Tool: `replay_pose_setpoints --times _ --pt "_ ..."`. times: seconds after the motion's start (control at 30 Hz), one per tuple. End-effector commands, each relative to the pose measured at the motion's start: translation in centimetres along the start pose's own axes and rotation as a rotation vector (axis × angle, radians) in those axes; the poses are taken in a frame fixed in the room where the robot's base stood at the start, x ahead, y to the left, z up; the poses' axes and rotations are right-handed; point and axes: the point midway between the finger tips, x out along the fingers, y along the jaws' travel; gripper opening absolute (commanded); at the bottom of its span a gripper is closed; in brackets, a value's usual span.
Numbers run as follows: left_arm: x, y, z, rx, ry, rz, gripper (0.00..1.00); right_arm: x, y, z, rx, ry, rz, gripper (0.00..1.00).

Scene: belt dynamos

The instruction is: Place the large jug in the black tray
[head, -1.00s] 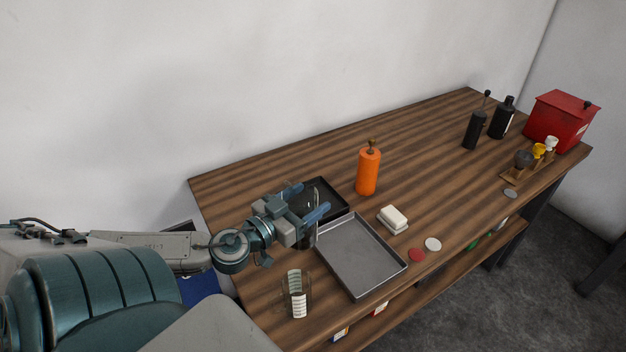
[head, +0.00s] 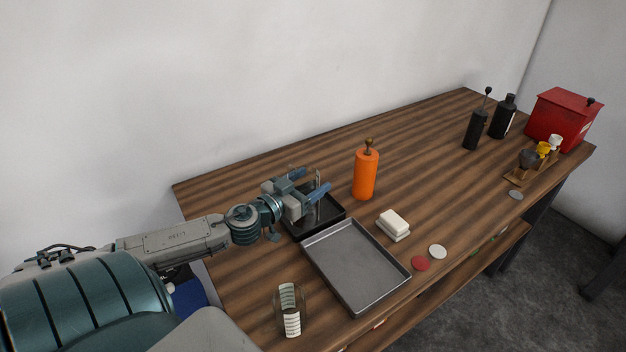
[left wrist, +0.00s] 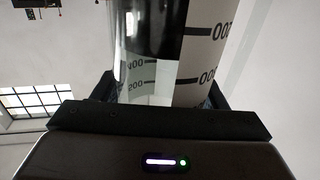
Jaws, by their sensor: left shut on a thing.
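My left gripper (head: 311,182) is shut on a clear jug with printed scale marks, the large jug (left wrist: 160,75), which fills the middle of the left wrist view between the fingers. In the head view the jug is hard to make out, being transparent and partly behind the gripper. The gripper and jug are over the black tray (head: 327,222) at the table's back left. Whether the jug's base touches the tray cannot be seen. A second clear vessel with a white scale (head: 290,310) stands at the front left. My right gripper is not in view.
A grey metal tray (head: 355,268) lies just in front of the black tray. An orange bottle (head: 365,175) stands to the right, with stacked white blocks (head: 394,224) and red and white discs nearby. Dark bottles and a red box (head: 562,118) are at the far right.

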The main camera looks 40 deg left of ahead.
Motion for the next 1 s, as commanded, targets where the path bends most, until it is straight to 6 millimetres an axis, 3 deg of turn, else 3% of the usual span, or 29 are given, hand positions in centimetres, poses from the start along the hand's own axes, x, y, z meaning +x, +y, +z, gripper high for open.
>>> replay_pose_setpoints --times 0.13,0.33,0.47,0.73,1.0 --pt "2.8 -1.8 -0.5 -0.007 0.006 -0.004 0.20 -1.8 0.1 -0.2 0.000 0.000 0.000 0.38" --pt "4.7 -3.1 -0.1 -0.002 0.003 -0.001 0.20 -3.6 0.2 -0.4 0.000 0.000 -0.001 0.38" --pt "5.1 -3.3 0.5 0.000 0.002 0.001 0.20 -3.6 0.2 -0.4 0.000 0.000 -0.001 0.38" --pt "5.1 -3.3 3.6 0.001 0.002 0.001 0.20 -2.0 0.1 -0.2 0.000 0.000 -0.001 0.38" --pt "5.1 -3.2 3.9 0.000 0.002 0.002 0.20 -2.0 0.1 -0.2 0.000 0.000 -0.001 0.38"
